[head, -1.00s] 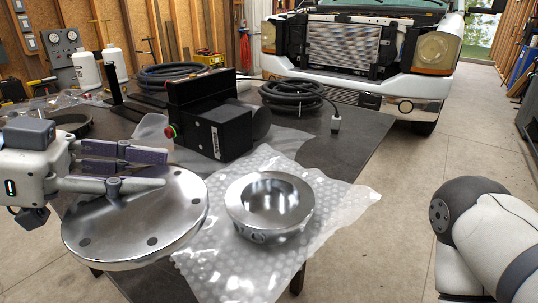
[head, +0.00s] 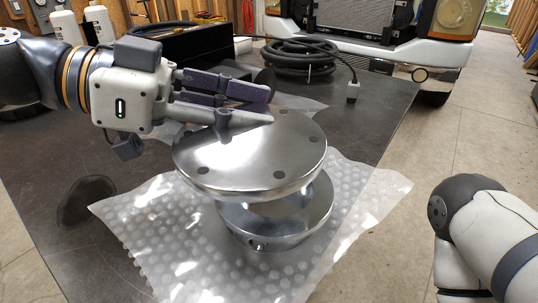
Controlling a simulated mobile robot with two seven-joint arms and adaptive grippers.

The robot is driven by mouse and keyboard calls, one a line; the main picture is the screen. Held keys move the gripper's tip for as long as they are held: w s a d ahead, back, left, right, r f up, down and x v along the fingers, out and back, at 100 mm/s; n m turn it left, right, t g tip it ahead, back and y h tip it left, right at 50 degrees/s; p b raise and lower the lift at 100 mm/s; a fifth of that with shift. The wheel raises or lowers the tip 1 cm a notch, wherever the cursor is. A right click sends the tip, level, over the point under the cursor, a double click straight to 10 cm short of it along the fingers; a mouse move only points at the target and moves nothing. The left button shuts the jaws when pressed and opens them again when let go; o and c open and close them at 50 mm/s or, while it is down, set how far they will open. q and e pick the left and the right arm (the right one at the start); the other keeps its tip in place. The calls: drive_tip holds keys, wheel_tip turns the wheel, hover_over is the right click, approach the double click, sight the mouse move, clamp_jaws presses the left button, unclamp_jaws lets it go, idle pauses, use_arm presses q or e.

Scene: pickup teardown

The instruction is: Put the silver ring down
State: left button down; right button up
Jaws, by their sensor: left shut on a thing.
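The silver ring (head: 250,160) shows as a round, polished disc with small dark holes near its rim. My left gripper (head: 268,106) is shut on its far left edge and holds it nearly level. The ring is over a shiny silver bowl-shaped part (head: 275,225) and hides most of that part's opening. A dark gap shows between them at the front; I cannot tell whether they touch at the back. My right gripper is out of view; only part of my right arm shows at lower right.
The bowl-shaped part sits on bubble wrap (head: 150,235) on a dark table (head: 55,165). A coiled black cable (head: 300,58) and a black box (head: 190,42) lie behind. A white pickup (head: 440,52) stands beyond the table. Bare dark table is at left.

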sight(268, 158)
use_arm(q)
drive_tip(key=f, duration=0.1)
drive_tip(key=w+d+f, duration=0.1)
drive_tip(key=d+f, duration=0.1)
drive_tip(key=shift+w+f, duration=0.2)
drive_tip(key=shift+w, duration=0.15)
drive_tip(key=f, duration=0.2)
drive_tip(key=shift+w+d+f+b, duration=0.2)
drive_tip(key=shift+d+f+b, duration=0.1)
drive_tip(key=shift+d+b, duration=0.1)
drive_tip(key=shift+a+f, duration=0.1)
drive_tip(key=shift+f, duration=0.3)
drive_tip(key=c, duration=1.2)
unclamp_jaws()
